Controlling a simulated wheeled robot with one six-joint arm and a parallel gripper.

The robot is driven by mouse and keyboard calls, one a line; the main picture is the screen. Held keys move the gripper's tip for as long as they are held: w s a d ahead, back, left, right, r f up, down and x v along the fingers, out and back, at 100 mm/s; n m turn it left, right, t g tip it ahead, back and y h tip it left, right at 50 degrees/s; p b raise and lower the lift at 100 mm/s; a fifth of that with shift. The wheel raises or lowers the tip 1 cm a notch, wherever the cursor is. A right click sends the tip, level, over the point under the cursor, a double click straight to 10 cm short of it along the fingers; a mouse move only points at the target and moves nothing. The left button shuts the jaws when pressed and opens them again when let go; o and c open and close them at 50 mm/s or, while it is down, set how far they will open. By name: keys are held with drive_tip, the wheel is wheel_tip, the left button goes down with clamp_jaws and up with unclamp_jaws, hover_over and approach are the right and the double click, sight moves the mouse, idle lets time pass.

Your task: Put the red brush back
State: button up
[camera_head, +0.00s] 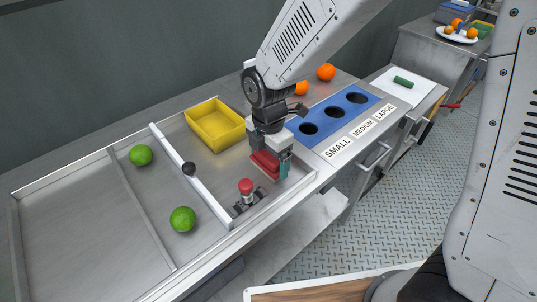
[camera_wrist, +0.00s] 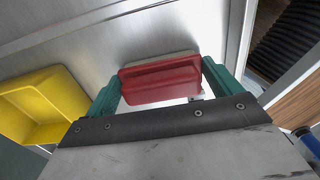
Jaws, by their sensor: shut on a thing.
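The red brush (camera_head: 264,163) is a block with a pale underside edge, in the steel tray near its right end. My gripper (camera_head: 270,162) points down and is shut on it. In the wrist view the brush (camera_wrist: 160,80) sits between the two green fingers of my gripper (camera_wrist: 162,84), with steel surface behind it. I cannot tell whether its underside touches the tray floor.
A yellow bin (camera_head: 215,128) stands left of the brush, and a red-topped button (camera_head: 246,187) is in front. A white divider (camera_head: 188,172) crosses the tray (camera_head: 60,220), with two limes beyond. A blue holed panel (camera_head: 309,129) lies right.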

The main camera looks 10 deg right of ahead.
sight(269, 155)
drive_tip(key=o, duration=0.8)
drive_tip(key=shift+c, duration=0.2)
wheel_tip(269, 155, up, 8)
drive_tip(key=shift+s+r, duration=0.1)
drive_tip(key=shift+d+r, duration=0.2)
drive_tip(key=s+d+r+m, duration=0.4)
drive_tip(key=d+m, duration=0.2)
drive_tip(key=d, duration=0.1)
drive_tip(key=s+d+r+m, duration=0.4)
drive_tip(key=d+r+m, duration=0.1)
drive_tip(key=d+m, duration=0.15)
drive_tip(key=s+d+r+m, duration=0.1)
drive_tip(key=s+d+m, duration=0.2)
drive_tip(key=s+m, duration=0.2)
drive_tip(key=s+d+m+t, duration=0.1)
drive_tip(key=s+d+m, duration=0.2)
drive_tip(key=s+m, duration=0.3)
drive_tip(key=shift+s+d+r+m, duration=0.15)
drive_tip(key=shift+d+r+m, duration=0.25)
drive_tip(key=shift+m, duration=0.25)
